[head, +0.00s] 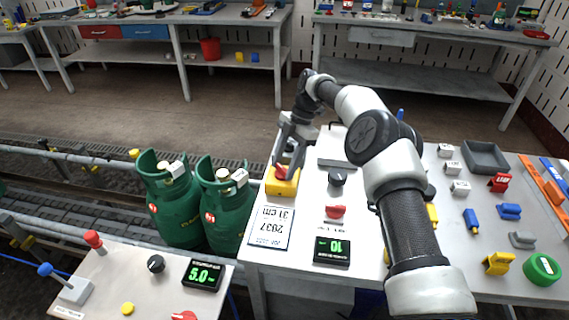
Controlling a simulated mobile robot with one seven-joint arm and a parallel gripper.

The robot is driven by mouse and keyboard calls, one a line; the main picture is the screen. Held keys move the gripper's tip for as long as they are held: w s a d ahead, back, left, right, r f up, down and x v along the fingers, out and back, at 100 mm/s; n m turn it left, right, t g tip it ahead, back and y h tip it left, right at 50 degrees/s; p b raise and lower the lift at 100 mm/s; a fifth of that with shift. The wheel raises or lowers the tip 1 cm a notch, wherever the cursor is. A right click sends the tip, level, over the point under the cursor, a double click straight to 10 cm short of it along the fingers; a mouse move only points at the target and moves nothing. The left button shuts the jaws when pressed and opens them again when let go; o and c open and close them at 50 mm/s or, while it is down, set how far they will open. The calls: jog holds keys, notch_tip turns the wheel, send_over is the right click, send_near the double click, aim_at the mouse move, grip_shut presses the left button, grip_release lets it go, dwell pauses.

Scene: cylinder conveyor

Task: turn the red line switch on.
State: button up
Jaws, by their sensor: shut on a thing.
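A red switch knob (281,175) sits on a yellow box (283,188) at the left back edge of the grey work table (262,275). My gripper (280,164) reaches down to it from above, shut on the red knob. The fingertips partly cover the knob, and its exact angle is too small to tell.
Another red knob (335,211), a black knob (337,177) and a green display (332,251) stand on the table. Two green gas cylinders (176,205) (228,208) stand left of it. A control panel (135,279) with a red lever (93,241) is front left. Trays and blocks lie right.

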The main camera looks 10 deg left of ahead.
jog(key=o, duration=1)
jog(key=shift+o, duration=0.2)
jog(key=shift+r, duration=0.1)
jog(key=p+v, duration=0.2)
jog(key=v, duration=0.5)
jog(key=shift+r, duration=0.15)
